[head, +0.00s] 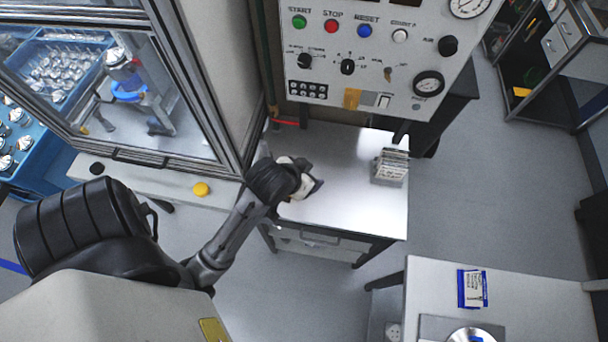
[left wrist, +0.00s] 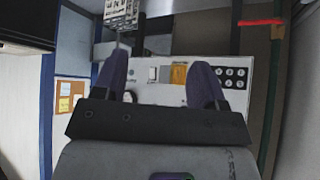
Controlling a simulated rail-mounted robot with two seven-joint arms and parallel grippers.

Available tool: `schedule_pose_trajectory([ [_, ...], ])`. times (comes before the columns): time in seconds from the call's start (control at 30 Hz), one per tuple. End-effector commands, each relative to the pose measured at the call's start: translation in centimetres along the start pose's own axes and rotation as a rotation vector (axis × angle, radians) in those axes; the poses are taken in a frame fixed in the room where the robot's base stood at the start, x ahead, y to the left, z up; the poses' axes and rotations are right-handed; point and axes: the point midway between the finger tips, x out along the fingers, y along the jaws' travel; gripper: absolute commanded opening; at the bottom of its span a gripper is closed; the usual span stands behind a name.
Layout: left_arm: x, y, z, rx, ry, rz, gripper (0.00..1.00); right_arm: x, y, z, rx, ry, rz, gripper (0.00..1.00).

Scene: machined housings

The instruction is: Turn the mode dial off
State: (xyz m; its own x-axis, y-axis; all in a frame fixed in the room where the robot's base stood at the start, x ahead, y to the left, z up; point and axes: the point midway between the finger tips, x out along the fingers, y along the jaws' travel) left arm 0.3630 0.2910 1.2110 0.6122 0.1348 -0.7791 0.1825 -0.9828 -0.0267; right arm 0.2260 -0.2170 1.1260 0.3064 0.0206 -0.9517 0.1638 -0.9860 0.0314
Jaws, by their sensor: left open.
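The white control panel (head: 375,20) stands at the top of the head view. It carries a black knob (head: 304,60) at the left, a second black knob (head: 347,67) in the middle and a third black knob (head: 447,46) by the AIR label. The small labels are too blurred to tell which is the mode dial. My left gripper (head: 312,187) is below the panel, over the white table and apart from the knobs. In the left wrist view its two fingers (left wrist: 161,82) are spread and empty, with the panel's lower part beyond them. My right gripper is not in view.
Start, stop and reset buttons (head: 330,26) line the panel's top. A metal rack (head: 390,167) stands on the white table (head: 345,215). A glazed cabinet (head: 180,150) is close at left.

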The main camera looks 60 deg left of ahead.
Motion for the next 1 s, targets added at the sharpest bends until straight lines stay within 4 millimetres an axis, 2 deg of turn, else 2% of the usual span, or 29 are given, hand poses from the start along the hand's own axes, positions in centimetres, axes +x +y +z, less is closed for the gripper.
schedule_pose_trajectory([
  [0.2,-0.5,0.9,0.7,0.030,-0.028,0.022,0.65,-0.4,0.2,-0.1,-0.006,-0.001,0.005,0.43],
  [0.6,-0.5,1.0,0.8,0.033,-0.033,0.028,0.65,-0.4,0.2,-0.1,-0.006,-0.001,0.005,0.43],
  [0.67,-0.7,1.5,0.8,0.040,-0.032,0.043,0.65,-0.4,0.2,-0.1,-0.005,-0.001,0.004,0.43],
  [0.73,-1.0,2.9,0.7,0.072,-0.028,0.074,0.65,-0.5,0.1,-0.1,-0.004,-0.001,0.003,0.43],
  [0.77,-1.5,3.5,1.0,0.097,-0.037,0.088,0.65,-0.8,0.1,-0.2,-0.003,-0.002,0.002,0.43],
  [0.83,-2.8,4.6,2.8,0.162,-0.088,0.116,0.65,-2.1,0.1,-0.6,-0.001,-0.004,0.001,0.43],
  [1.0,-5.4,5.6,7.9,0.268,-0.220,0.156,0.65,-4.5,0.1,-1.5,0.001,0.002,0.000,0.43],
])
